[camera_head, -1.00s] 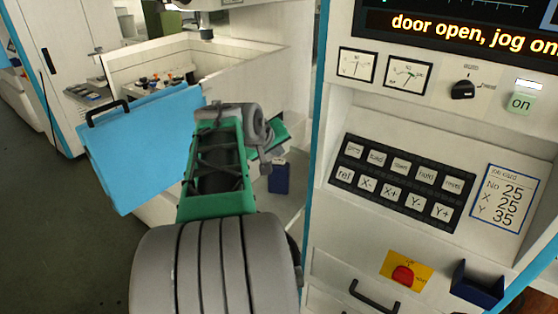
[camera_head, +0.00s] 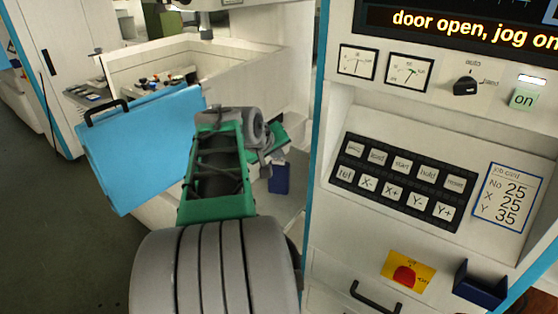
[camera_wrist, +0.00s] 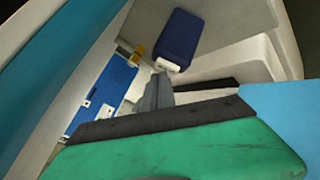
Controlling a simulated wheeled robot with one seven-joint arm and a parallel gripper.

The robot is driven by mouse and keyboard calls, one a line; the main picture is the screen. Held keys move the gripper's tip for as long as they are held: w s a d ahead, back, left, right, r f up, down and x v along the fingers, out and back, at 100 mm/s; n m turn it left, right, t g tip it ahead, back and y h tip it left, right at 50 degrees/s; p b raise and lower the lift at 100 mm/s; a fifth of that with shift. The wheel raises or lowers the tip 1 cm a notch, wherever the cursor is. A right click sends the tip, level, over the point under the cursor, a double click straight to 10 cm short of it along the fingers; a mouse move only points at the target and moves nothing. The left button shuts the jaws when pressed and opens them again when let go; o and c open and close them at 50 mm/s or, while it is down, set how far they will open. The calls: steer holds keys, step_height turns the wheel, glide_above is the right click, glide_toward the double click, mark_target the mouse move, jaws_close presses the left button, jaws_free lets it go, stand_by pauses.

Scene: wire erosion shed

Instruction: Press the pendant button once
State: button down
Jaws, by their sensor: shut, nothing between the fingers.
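A dark blue box-shaped object (camera_head: 280,178), which may be the pendant, is low beside the white machine wall, just right of my arm. The wrist view shows what looks like the same object (camera_wrist: 185,38), tilted, with a pale end facing my gripper. I cannot make out a button on it for sure. My gripper (camera_wrist: 158,90) is shut and empty, with its grey fingers pointing towards that pale end. Whether they touch it I cannot tell. In the head view my arm mostly hides the gripper.
A control panel with black key blocks (camera_head: 400,182), a dial (camera_head: 466,86) and a lit "on" button (camera_head: 523,98) stands right. A red button on a yellow plate (camera_head: 405,275) is below. A light blue door (camera_head: 145,145) stands left. A blue plate (camera_wrist: 105,92) shows in the wrist view.

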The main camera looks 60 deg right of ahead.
mark_target(278, 162)
steer(key=shift+f, duration=0.2)
steer(key=shift+r, duration=0.15)
steer(key=shift+r+p, duration=0.5)
steer(key=shift+r, duration=0.2)
step_height(278, 162, up, 5)
steer(key=p, duration=0.3)
steer(key=shift+r+p, duration=0.1)
steer(key=shift+p, duration=0.25)
stand_by(0.4)
